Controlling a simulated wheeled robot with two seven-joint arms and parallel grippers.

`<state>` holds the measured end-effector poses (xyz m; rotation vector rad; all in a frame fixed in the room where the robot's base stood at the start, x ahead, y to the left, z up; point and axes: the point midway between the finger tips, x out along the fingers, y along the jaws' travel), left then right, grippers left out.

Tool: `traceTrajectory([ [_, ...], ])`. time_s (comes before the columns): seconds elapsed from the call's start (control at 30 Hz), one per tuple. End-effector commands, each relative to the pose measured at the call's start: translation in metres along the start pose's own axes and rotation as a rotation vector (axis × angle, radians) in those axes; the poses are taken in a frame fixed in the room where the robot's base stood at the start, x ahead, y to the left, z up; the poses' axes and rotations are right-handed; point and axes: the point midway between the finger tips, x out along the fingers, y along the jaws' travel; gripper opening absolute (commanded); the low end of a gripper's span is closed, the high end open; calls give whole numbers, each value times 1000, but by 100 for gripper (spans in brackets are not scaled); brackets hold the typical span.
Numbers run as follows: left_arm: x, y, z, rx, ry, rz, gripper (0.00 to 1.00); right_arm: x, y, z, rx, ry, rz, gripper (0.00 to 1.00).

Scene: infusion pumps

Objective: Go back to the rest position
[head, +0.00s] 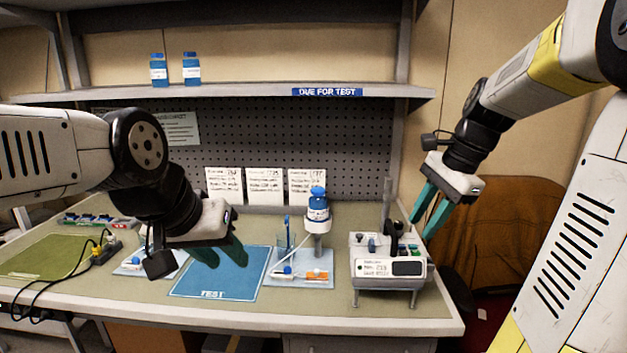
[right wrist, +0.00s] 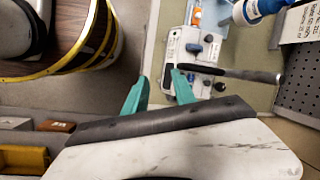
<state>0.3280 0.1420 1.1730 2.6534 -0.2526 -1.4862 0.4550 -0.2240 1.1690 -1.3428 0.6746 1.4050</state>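My left gripper (head: 228,262) hangs over the back of the blue TEST mat (head: 215,285). Its two teal fingers look apart, with nothing seen between them. My right gripper (head: 420,225) is raised at the right end of the bench, beside the white pump tester (head: 388,270). Its teal fingers point down with a gap between them. In the right wrist view my right gripper (right wrist: 157,75) is open and empty, and the tester (right wrist: 192,50) with its knobs and dark rod lies beyond the fingertips.
A blue-capped bottle (head: 318,205) stands above a tray (head: 315,268) right of the mat. A green mat (head: 45,256) and cables (head: 50,285) lie at the left. A shelf (head: 240,94) with two bottles (head: 175,70) crosses above. A brown-draped object (head: 510,230) stands right of the bench.

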Motion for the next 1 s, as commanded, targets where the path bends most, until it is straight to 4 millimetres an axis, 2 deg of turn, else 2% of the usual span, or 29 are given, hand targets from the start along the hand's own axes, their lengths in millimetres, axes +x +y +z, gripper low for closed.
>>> traceTrajectory([
  [0.17, 0, 0, 0, 0, 0, 0, 36, -9, 19, 41, -328, 80, -55, 32],
  [0.3, 0, 0, 0, 0, 0, 0, 36, -12, 46, 79, -710, 187, -103, 32],
  [0.5, 0, 0, 0, 0, 0, 0, 36, -5, 79, 112, -1151, 331, -137, 32],
  [0.7, 0, 0, 0, 0, 0, 0, 36, 0, 90, 121, -1316, 391, -142, 32],
  [1.0, 0, 0, 0, 0, 0, 0, 36, 0, 90, 121, -1322, 393, -141, 32],
])
